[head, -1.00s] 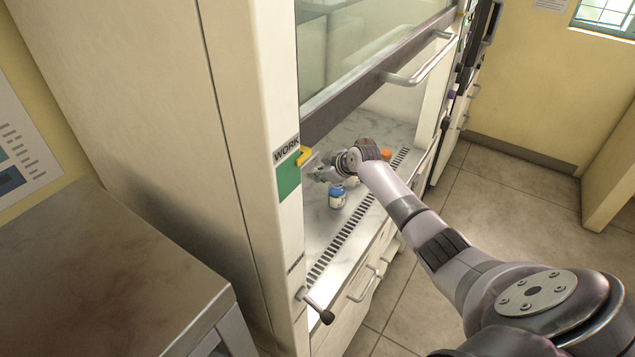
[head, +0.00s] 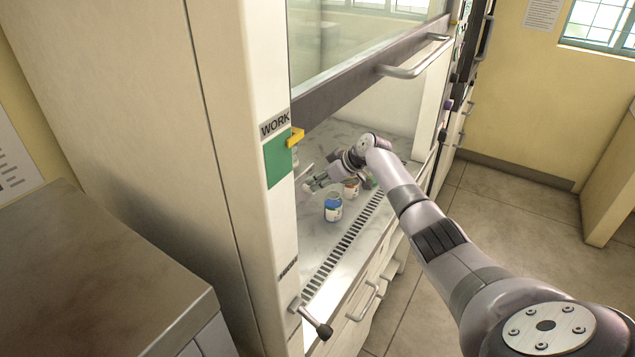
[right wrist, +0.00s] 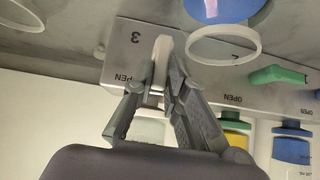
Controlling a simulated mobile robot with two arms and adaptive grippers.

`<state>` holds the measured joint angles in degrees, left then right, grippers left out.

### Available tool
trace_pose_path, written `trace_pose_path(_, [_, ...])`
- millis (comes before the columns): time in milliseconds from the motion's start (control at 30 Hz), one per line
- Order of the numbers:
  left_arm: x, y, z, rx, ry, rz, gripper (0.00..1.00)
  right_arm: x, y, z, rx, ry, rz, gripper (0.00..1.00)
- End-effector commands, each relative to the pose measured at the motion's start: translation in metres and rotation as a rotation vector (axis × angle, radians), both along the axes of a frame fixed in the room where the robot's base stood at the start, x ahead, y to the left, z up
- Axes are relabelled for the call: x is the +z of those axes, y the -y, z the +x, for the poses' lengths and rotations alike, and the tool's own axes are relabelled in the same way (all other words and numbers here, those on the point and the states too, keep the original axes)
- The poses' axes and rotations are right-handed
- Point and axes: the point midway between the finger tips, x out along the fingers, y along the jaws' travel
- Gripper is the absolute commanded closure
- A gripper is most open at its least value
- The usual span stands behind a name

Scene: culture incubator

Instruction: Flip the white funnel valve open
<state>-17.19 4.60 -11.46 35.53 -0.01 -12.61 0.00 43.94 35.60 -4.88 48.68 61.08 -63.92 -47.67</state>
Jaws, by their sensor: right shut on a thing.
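The white valve (right wrist: 162,47) sits on the grey panel marked 3 and OPEN, which appears upside down in the right wrist view. My right gripper (right wrist: 162,80) has its fingers closed on either side of the white valve's lever. In the head view my right gripper (head: 318,183) reaches inside the hood, low over the worktop; the valve is too small there to make out. A white-rimmed blue funnel (right wrist: 222,12) is beside the white valve in the wrist view. My left gripper is not in view.
A green valve (right wrist: 278,75) sits on the same panel. Yellow (right wrist: 236,140) and blue-capped (right wrist: 292,148) containers are close by. A blue-topped jar (head: 333,208) stands on the hood worktop. The raised sash (head: 365,90) hangs above my arm, and the hood's side post (head: 275,215) is at left.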

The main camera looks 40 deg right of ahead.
Motion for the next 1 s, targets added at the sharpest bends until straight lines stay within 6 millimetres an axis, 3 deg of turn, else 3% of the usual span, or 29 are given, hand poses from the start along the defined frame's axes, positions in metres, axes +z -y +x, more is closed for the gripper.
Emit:
trace_pose_path(100, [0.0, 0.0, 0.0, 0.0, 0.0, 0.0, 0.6, 0.0, 0.0, 0.0, -0.001, -0.001, 0.0, 1.0])
trace_pose_path(133, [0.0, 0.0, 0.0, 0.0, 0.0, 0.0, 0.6, 0.0, 0.0, 0.0, -0.001, -0.001, 0.0, 0.86])
trace_pose_path(433, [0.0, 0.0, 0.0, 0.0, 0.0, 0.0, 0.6, 0.0, 0.0, 0.0, -0.001, 0.0, -0.001, 0.67])
trace_pose_path(767, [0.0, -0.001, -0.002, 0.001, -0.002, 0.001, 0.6, 0.001, 0.001, -0.001, -0.001, 0.002, -0.002, 0.67])
trace_pose_path(1000, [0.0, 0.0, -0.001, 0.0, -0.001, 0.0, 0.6, 0.02, 0.009, -0.019, -0.001, 0.002, -0.005, 0.67])
